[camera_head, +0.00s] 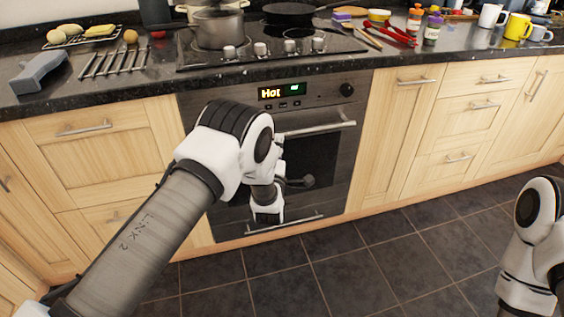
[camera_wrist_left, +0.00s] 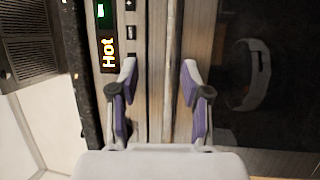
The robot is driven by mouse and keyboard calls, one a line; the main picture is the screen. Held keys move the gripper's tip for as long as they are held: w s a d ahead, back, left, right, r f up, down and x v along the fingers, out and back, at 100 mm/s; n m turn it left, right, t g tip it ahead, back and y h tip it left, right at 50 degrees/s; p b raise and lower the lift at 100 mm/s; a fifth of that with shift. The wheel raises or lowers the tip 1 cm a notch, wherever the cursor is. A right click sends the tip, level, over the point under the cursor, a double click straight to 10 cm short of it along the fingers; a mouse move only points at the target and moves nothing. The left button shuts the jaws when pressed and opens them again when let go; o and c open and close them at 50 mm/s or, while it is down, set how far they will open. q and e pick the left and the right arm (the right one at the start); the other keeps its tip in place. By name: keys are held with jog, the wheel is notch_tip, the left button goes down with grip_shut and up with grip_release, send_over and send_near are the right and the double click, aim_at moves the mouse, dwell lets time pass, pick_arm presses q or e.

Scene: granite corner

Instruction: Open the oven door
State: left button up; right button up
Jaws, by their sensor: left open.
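The oven door (camera_head: 335,170) appears shut, a dark glass panel in a steel front. Its long bar handle (camera_head: 320,129) runs across the top, partly hidden behind my left arm in the head view. In the left wrist view, my left gripper (camera_wrist_left: 159,75) is open, with one finger on each side of a pale bar that looks like the handle (camera_wrist_left: 154,40). I cannot tell whether the fingers touch it. The dark door glass (camera_wrist_left: 275,110) is on the right there. My right gripper is out of view.
The oven display (camera_head: 283,92) reads "Hot". Above is a hob (camera_head: 340,45) with a pot (camera_head: 219,29) and a pan (camera_head: 290,9). Wooden cabinets (camera_head: 395,130) flank the oven. The tiled floor (camera_head: 400,250) before it is clear. My right arm is at the far right.

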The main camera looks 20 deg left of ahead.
aim_at(287, 136)
pick_arm(q)
jog(key=shift+t+h, duration=0.3)
jog(key=w+b, duration=0.1)
jog(key=w, duration=0.4)
jog(key=w+f+b, duration=0.1)
jog(key=w, duration=0.1)
jog(key=shift+w+b, duration=0.3)
jog(key=shift+w, duration=0.05)
jog(key=shift+w+r, duration=0.15)
jog(key=shift+w, duration=0.05)
grip_shut()
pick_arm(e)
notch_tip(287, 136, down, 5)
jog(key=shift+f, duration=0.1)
